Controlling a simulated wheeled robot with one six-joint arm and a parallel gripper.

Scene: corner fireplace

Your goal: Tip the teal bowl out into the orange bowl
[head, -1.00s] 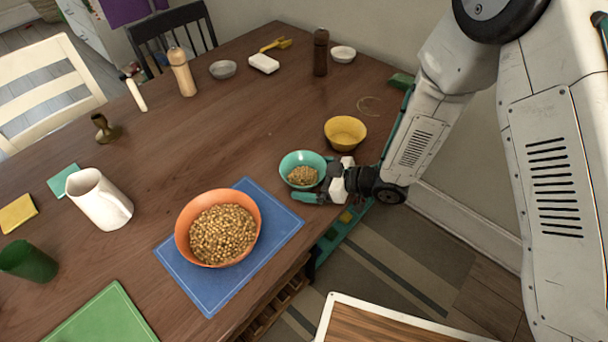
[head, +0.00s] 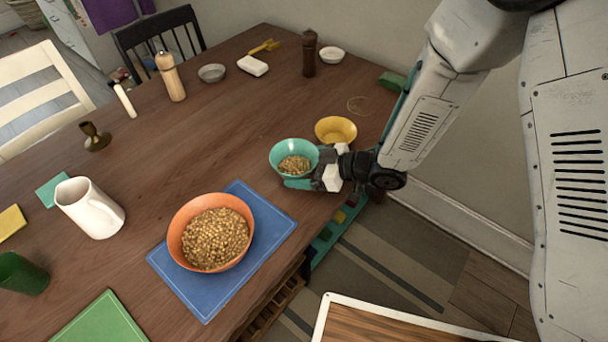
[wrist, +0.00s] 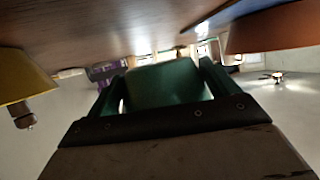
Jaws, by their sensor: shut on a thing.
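The teal bowl (head: 281,153) holds some tan, chickpea-like pieces and is near the table's right edge in the head view. My gripper (head: 309,180) is shut on its near right side. The bowl looks roughly upright, and I cannot tell whether it clears the table. In the wrist view the teal bowl (wrist: 165,84) shows dark between the fingers. The orange bowl (head: 180,223) stands to the lower left on a blue mat, apart from the teal bowl, and is heaped with similar pieces.
A yellow bowl (head: 336,129) stands just behind the teal bowl. The blue mat (head: 200,300) lies under the orange bowl. A white pitcher (head: 90,208) stands to the left. A pepper mill (head: 309,55) and small dishes are at the back. The table's middle is clear.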

